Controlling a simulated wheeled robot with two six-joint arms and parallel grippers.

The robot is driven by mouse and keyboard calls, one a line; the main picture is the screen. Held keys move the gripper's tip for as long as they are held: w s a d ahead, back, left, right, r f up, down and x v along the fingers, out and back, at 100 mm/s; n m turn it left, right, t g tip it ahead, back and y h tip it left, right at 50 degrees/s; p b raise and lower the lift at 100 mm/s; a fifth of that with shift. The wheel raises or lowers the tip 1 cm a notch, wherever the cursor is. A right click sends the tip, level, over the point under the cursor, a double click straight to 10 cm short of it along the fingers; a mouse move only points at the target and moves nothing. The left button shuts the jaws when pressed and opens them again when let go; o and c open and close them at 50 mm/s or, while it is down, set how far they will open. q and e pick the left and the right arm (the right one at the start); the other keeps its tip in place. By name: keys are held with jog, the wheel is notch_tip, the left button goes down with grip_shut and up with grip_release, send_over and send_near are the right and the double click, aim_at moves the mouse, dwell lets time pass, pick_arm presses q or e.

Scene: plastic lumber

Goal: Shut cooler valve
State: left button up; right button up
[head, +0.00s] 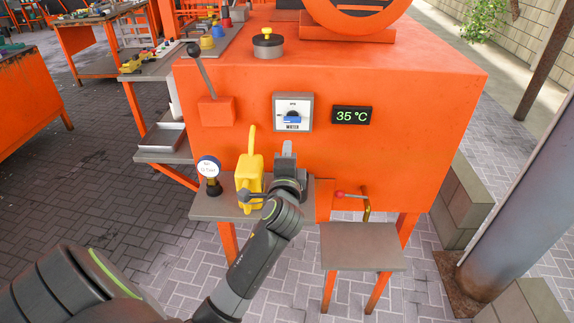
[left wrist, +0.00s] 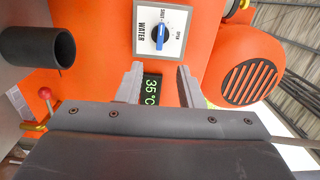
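The cooler valve (head: 292,119) is a blue handle on a round dial, on a pale plate marked WATER on the orange machine's front. Its bar lies roughly level in the head view. In the left wrist view the valve (left wrist: 160,36) is at top centre, beyond the fingers, with its bar in line with what looks like the SHUT label; OPEN is a quarter turn away. My left gripper (head: 287,150) is below the plate in the head view, apart from the handle. Its two fingers (left wrist: 157,85) are spread and empty. My right gripper is not in view.
A 35 °C display (head: 351,115) is right of the valve. A black-knobbed lever (head: 203,70) is at upper left. A yellow device (head: 249,180) and a gauge (head: 209,168) stand on a shelf beside my gripper. A red-knobbed handle (head: 345,194) is at lower right.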

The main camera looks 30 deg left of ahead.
pick_arm(q)
jog(key=shift+v, duration=1.3)
